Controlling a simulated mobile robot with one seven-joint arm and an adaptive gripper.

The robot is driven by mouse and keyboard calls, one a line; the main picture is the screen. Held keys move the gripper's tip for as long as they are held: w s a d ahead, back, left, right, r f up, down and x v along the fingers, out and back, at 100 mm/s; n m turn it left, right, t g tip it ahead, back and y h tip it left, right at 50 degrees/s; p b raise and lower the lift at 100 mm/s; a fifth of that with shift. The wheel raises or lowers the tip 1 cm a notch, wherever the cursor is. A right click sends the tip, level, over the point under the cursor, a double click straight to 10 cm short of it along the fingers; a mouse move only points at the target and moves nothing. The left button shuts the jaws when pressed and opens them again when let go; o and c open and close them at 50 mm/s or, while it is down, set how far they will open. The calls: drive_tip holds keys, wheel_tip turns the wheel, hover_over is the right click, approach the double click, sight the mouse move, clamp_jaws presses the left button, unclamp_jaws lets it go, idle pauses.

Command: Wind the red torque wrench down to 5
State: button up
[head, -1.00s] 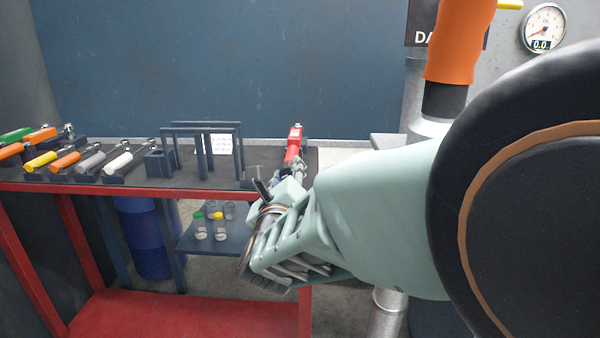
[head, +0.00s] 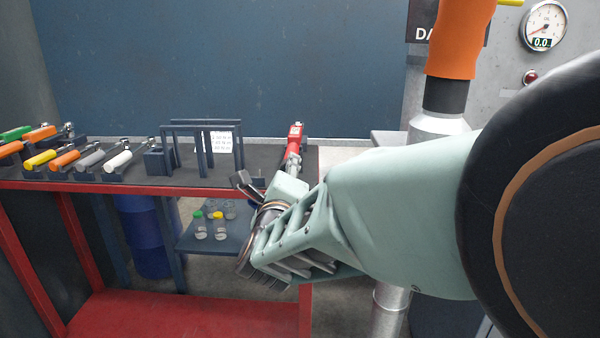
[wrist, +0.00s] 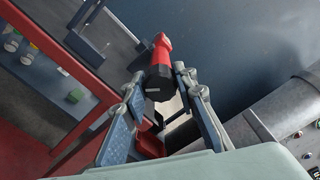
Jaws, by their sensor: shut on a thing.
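The red torque wrench (head: 294,142) stands out at the right end of the bench in the head view, in line with my gripper (head: 296,172). In the wrist view the wrench (wrist: 161,55) shows a red body and a black end facing the camera. My gripper (wrist: 163,88) has one finger on each side of that black end and is shut on the wrench. The scale on the wrench cannot be read in either view. My wrist hides part of the bench's front right corner.
Several wrenches with coloured handles, including a white one (head: 118,161), lie at the left of the bench (head: 215,178). A dark frame (head: 204,148) stands mid-bench. Small jars (head: 220,227) sit on a lower shelf. A gauge (head: 543,26) is at upper right.

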drive_tip(key=n, duration=0.3)
drive_tip(key=shift+n, duration=0.4)
drive_tip(key=n, duration=0.3)
drive_tip(key=shift+n, duration=0.3)
drive_tip(key=n+p, duration=0.1)
drive_tip(key=n, duration=0.2)
drive_tip(key=shift+r+n, duration=0.1)
drive_tip(key=shift+n, duration=0.3)
drive_tip(key=n+p, duration=0.1)
drive_tip(key=n, duration=0.2)
drive_tip(key=shift+n, duration=0.3)
drive_tip(key=n+p, duration=0.2)
drive_tip(key=n, duration=0.3)
drive_tip(key=n+p, duration=0.2)
drive_tip(key=n, duration=0.3)
drive_tip(key=shift+n, duration=0.4)
drive_tip(key=o, duration=1.2)
drive_tip(key=shift+c, duration=0.2)
